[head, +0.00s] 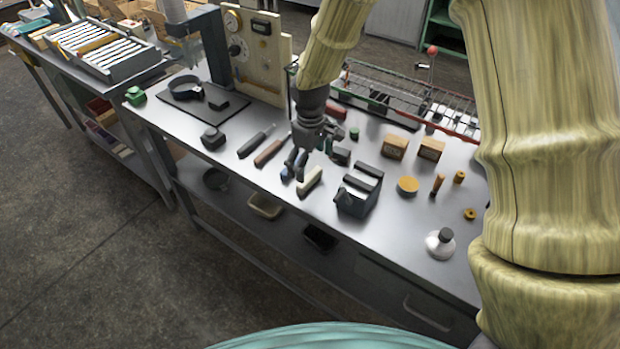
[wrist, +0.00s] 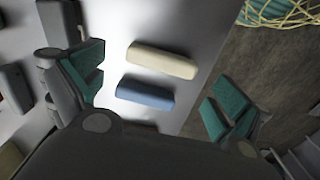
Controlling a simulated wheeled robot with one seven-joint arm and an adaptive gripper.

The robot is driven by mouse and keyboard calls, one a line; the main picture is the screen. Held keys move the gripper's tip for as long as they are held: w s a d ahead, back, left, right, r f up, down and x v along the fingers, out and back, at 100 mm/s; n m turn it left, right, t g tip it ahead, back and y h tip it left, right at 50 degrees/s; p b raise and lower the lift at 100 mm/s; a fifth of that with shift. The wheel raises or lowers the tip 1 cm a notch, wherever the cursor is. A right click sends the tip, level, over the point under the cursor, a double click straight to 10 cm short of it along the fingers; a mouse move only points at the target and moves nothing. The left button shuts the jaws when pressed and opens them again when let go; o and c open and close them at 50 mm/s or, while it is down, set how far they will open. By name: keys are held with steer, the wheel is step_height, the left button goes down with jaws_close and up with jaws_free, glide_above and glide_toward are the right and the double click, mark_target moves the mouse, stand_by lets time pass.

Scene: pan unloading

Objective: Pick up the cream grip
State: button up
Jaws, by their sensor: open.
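The cream grip (head: 309,181) lies on the grey metal workbench near its front edge. In the wrist view the cream grip (wrist: 161,60) is a rounded bar, with a blue grip (wrist: 146,94) lying beside it, a small gap apart. My gripper (head: 296,168) is above the bench, just left of the cream grip and over the blue grip (head: 286,174), which it partly hides. In the wrist view my gripper (wrist: 155,95) is open and empty, its teal finger pads wide apart to either side of the blue grip. The cream grip is toward the top there.
A dark vise-like block (head: 357,190) stands just right of the cream grip. A wire rack (head: 405,90) and wooden blocks (head: 394,147) are behind. The front bench edge is close.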

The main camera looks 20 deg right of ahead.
mark_target(310, 176)
steer(key=shift+s+a+f+p, duration=0.1)
steer(key=shift+f+p, duration=0.65)
steer(key=shift+f, duration=0.25)
steer(key=shift+f+p, duration=0.5)
steer(key=shift+f, duration=1.2)
steer(key=c, duration=0.8)
